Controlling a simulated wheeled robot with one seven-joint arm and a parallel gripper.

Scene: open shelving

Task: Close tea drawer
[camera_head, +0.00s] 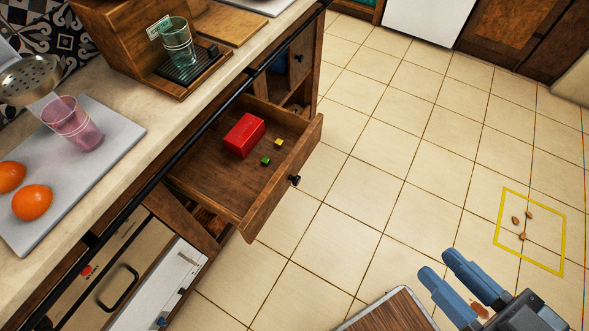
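The wooden drawer (208,190) is pulled well out from under the counter, over the floor. Its front panel (285,176) has a small black knob (294,180). Inside lie a red box (244,135), a small yellow cube (278,142) and a small green cube (265,160). My gripper (447,267) is at the lower right, with blue fingers pointing up and left. The fingers are apart with a gap between them and nothing seen in it. The gripper is away from the drawer and does not touch it.
The counter (160,131) holds a dispenser with a green glass (177,42), a pink glass (72,122) and oranges (32,202) on a grey board. A black rail runs along its edge. Tiled floor (376,181) is clear between drawer and gripper. A yellow square (531,265) surrounds several small brown pieces.

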